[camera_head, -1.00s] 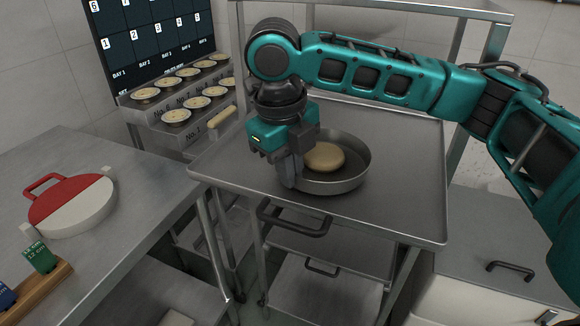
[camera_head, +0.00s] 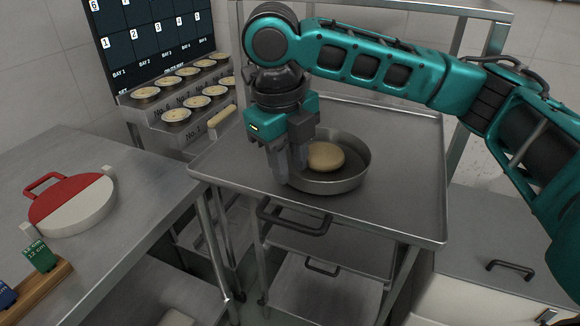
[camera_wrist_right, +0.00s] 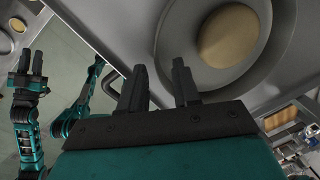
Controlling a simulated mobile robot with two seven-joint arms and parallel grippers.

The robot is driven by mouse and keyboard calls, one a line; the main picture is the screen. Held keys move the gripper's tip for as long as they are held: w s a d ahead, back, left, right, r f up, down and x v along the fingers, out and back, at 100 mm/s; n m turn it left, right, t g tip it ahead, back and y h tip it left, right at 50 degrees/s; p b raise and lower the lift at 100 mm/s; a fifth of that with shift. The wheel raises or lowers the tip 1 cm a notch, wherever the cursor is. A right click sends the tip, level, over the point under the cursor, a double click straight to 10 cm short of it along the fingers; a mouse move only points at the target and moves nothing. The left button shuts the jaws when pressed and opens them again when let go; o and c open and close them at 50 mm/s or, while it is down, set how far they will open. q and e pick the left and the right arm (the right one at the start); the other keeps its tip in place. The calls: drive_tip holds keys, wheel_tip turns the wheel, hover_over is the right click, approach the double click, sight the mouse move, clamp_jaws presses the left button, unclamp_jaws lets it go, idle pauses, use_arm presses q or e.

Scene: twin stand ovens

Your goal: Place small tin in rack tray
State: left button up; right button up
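The small tin (camera_head: 352,181), a round grey pan with a pale dough disc (camera_head: 325,157) inside, rests flat on the metal rack tray (camera_head: 405,200). My right gripper (camera_head: 288,174) is at the tin's left rim, pointing down. In the right wrist view its two fingers (camera_wrist_right: 160,80) are apart, with nothing visibly gripped. The tin's rim (camera_wrist_right: 172,68) is close to the fingers; contact cannot be told. My left gripper (camera_wrist_right: 30,62) is far off at the left of that view, its fingers apart and empty; it is out of the head view.
A round red-and-white item with a handle (camera_head: 75,208) lies on the left table (camera_head: 140,185). Filled small dishes (camera_head: 177,114) stand on a stepped stand behind, below a dark numbered board (camera_head: 150,35). The tray is bare right of the tin.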

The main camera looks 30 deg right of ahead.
wheel_tip(320, 180, up, 10)
drive_tip(key=a, duration=0.1)
drive_tip(key=shift+s+a+r, duration=0.2)
drive_tip(key=shift+s+r, duration=0.05)
drive_tip(key=shift+f, duration=0.1)
idle(0.4)
